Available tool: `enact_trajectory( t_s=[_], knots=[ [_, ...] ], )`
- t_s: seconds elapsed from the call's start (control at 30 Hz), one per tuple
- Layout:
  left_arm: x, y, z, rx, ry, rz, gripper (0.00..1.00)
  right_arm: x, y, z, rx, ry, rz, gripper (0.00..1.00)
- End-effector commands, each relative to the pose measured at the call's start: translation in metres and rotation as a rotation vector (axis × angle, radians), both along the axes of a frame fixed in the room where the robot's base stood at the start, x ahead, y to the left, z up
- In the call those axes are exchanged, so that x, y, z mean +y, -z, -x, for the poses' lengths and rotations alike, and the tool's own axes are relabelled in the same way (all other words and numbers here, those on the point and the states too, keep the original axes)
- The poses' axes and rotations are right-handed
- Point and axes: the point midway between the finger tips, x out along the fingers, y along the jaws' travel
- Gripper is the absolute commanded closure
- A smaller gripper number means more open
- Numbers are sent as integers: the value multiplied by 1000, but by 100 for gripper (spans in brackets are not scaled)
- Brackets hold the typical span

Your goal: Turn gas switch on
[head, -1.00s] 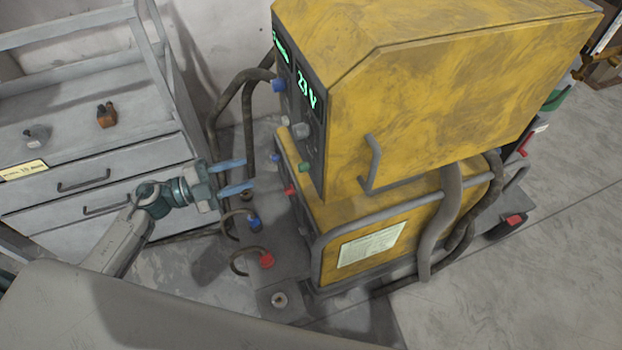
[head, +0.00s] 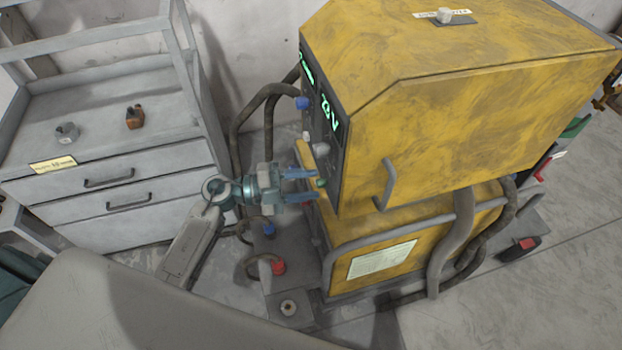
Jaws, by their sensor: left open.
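The yellow welding machine (head: 470,105) stands at the centre right, its dark front panel facing left with a green lit display (head: 329,113). A green knob (head: 321,183) sits low on its front. A grey knob (head: 320,149) is above it, and a blue connector (head: 302,103) is higher up. I cannot tell which control is the gas switch. My left gripper (head: 316,185) is open and points right at the front. Its blue fingers appear above and below the green knob; contact cannot be told. My right gripper is not in view.
A grey drawer cabinet (head: 110,160) stands at the left with small parts on top. Dark hoses (head: 240,125) run behind my left gripper. A red connector (head: 278,267) and a blue one (head: 268,229) sit below it. A labelled grey switch (head: 444,15) is on the machine's top.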

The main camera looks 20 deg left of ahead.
Motion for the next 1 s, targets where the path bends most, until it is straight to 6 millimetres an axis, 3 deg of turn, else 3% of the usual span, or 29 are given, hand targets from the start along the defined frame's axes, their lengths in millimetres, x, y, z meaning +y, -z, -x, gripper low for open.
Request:
enact_trajectory(
  t_s=[0.17,0.47,0.7,1.0],
  knots=[
    [-10,-1,-4,-1,1,2,59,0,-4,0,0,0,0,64],
    [-11,0,-5,-1,1,-1,59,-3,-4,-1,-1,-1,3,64],
    [-11,0,-5,-1,1,-1,100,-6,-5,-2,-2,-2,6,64],
    [-11,1,-5,-23,2,-17,100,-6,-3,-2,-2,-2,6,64]
  ],
)
